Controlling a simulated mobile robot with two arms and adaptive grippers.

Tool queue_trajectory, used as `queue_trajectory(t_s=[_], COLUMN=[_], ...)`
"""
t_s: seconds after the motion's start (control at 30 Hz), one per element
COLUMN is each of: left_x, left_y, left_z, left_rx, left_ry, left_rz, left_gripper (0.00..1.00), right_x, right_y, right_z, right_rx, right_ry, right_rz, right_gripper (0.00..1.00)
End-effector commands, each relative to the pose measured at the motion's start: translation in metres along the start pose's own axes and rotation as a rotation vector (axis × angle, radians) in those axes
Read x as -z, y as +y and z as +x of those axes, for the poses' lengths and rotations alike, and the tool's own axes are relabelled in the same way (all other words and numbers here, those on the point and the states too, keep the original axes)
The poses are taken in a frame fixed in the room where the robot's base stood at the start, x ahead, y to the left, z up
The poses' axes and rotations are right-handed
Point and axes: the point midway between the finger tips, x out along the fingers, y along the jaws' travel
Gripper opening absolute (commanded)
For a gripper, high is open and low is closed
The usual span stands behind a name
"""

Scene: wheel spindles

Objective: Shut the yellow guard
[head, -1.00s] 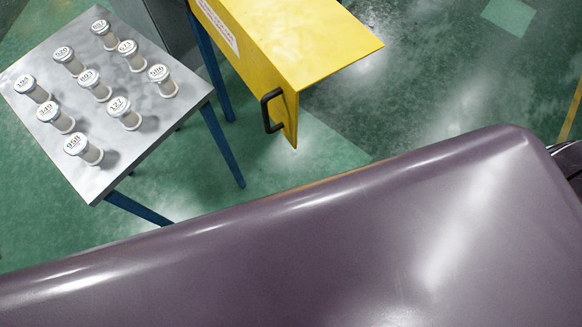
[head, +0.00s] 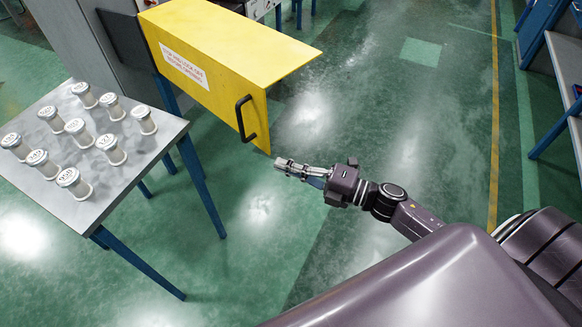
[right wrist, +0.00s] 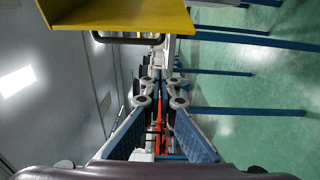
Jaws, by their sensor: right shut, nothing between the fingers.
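The yellow guard (head: 215,45) is a long panel with a top flange, a white label and a black handle (head: 244,118) near its free end. It stands swung out from a grey cabinet at the upper left. My right gripper (head: 279,163) is shut and empty, just below and right of the guard's lower corner, with a small apparent gap. In the right wrist view the guard (right wrist: 115,14) fills the top, its dark handle (right wrist: 112,40) just below, close to the fingertips (right wrist: 160,52). My left gripper is not in view.
A metal-topped table (head: 100,205) with blue legs stands at the left, holding several numbered white-capped spindles (head: 75,127). Blue-legged benches (head: 562,70) stand at the right edge. The green floor (head: 400,110) right of the guard is clear.

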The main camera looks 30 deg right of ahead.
Motion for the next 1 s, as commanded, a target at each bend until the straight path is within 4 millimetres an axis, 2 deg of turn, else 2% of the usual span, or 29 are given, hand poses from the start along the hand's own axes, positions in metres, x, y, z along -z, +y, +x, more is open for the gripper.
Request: queue_trajectory(t_s=[0.13,0.3,0.4,0.6,1.0], left_x=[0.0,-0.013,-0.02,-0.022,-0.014], left_y=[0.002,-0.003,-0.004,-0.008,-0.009], left_z=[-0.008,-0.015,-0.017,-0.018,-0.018], left_rx=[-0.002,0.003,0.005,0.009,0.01], left_ry=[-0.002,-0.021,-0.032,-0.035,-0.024], left_rz=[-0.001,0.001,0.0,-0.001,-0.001], left_gripper=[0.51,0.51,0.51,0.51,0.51], right_x=[-0.001,-0.001,-0.018,-0.035,-0.038], right_y=[0.004,0.003,0.0,-0.001,-0.001], right_z=[0.035,0.07,0.061,0.055,0.053], right_rx=[-0.004,-0.002,0.004,0.002,0.001], right_ry=[-0.001,-0.001,-0.005,-0.003,-0.002], right_rz=[0.001,0.002,0.001,0.003,0.003], right_gripper=[0.0,0.0,0.0,0.0,0.0])
